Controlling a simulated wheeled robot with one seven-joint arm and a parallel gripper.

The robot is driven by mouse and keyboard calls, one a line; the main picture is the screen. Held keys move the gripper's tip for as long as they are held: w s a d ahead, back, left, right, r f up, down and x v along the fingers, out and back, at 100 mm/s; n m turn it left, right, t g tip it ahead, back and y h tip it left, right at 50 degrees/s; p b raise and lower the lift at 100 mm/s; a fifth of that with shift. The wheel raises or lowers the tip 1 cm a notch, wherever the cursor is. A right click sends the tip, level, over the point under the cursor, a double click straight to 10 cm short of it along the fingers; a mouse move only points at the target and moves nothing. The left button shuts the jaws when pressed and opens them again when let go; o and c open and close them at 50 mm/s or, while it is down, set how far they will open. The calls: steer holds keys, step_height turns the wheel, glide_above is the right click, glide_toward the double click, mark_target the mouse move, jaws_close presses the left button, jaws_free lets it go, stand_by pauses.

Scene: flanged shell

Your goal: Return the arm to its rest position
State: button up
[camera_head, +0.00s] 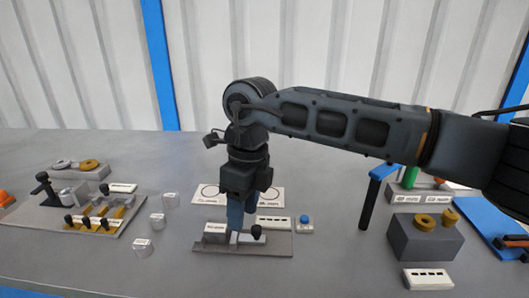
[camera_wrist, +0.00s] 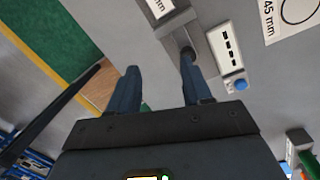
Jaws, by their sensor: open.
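My arm reaches in from the right in the head view, and my gripper (camera_head: 238,226) points down at a grey fixture plate (camera_head: 270,248) on the table. In the wrist view my gripper (camera_wrist: 160,72) has its two blue fingers apart, with nothing held between them. A white labelled block (camera_head: 216,231) and a small black knob (camera_head: 256,231) sit on the plate by the fingertips. The knob also shows in the wrist view (camera_wrist: 187,53), close to the right finger. Whether a finger touches it I cannot tell.
A blue button box (camera_head: 304,225) stands just right of the plate. Further right are a black post (camera_head: 370,200) and a dark block with brass rings (camera_head: 425,243). Several clear cubes (camera_head: 143,247) and a board of parts (camera_head: 75,218) lie left. Open table lies in front.

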steer(key=s+a+g+y, duration=0.6)
steer(key=s+a+y, duration=0.2)
steer(key=s+a, duration=0.85)
steer(key=s+r+m+g+y, duration=0.3)
steer(key=s+r+m+y, duration=0.2)
steer(key=s+r+y, duration=0.55)
steer(key=w+d+f+m+t+h, duration=0.1)
steer(key=d+f+m+t+h, duration=0.15)
steer(key=d+m+t, duration=1.1)
steer(key=w+d+f+m+t+h, duration=0.1)
steer(key=d+m+t+h, duration=0.45)
steer(key=m+t, duration=1.4)
steer(key=s+d+f+m+g+h, duration=0.4)
steer(key=s+d, duration=0.5)
steer(key=d, duration=0.3)
steer(key=s+d+f+m+g+h, duration=0.4)
steer(key=s+d+f+m+h, duration=0.3)
steer(key=s+d, duration=0.3)
steer(key=shift+d+f+h, duration=0.35)
steer(key=shift+d+f, duration=0.45)
steer(key=shift+d, duration=0.35)
